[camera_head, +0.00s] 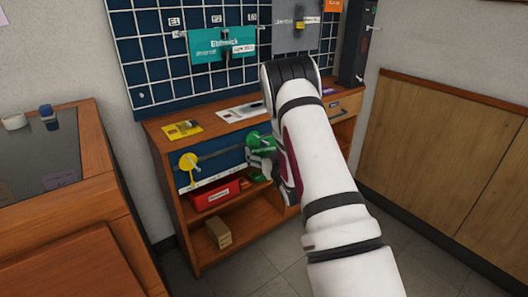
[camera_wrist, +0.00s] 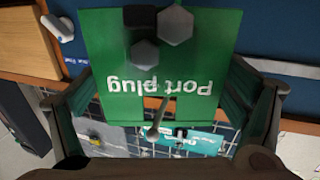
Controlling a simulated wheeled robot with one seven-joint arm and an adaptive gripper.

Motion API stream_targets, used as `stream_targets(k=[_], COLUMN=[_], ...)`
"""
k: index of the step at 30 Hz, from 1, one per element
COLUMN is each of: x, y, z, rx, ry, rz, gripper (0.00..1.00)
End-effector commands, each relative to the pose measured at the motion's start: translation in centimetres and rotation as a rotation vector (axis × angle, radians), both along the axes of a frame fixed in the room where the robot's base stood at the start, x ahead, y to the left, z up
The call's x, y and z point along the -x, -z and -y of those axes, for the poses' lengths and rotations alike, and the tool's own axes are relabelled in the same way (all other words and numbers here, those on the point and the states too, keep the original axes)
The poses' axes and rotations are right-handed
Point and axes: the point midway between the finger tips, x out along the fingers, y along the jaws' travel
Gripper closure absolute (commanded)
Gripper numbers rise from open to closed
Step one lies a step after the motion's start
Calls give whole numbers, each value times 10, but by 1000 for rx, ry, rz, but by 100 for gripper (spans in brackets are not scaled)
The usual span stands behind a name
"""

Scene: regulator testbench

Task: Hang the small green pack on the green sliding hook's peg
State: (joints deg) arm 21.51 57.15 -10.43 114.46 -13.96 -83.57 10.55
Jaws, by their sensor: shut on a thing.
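My gripper (camera_wrist: 165,105) is shut on a green pack labelled "Port plug" (camera_wrist: 110,70), upside down in the wrist view, with dark and grey hexagonal parts on its face. A grey rod with a rounded end (camera_wrist: 156,122) shows at the pack's slotted edge; I cannot tell whether it passes through the slot. In the head view the green sliding hook (camera_head: 253,139) is on the rail at the bench front. My gripper (camera_head: 266,162) is right beside it, partly hidden by my arm. The hook's peg is not clear there.
A yellow round hook (camera_head: 189,161) is further left on the rail. A red bin (camera_head: 216,194) and a cardboard box (camera_head: 219,233) sit on the shelves below. A teal pack (camera_head: 222,45) hangs on the grid board above. A yellow card (camera_head: 182,130) lies on the bench top.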

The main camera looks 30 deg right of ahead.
Motion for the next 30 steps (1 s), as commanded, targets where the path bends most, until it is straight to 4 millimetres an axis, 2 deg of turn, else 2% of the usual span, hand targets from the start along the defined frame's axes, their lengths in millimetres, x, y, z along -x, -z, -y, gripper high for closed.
stream_targets(k=[8,9,23,26,30], x=[0,0,5,17,43], y=[0,0,1,1,1], z=[0,0,-1,-3,-9], rx=[0,0,0,0,-3], ry=[0,0,0,1,2], rz=[1,1,-1,-2,-3], gripper=[38,0,0,0,0])
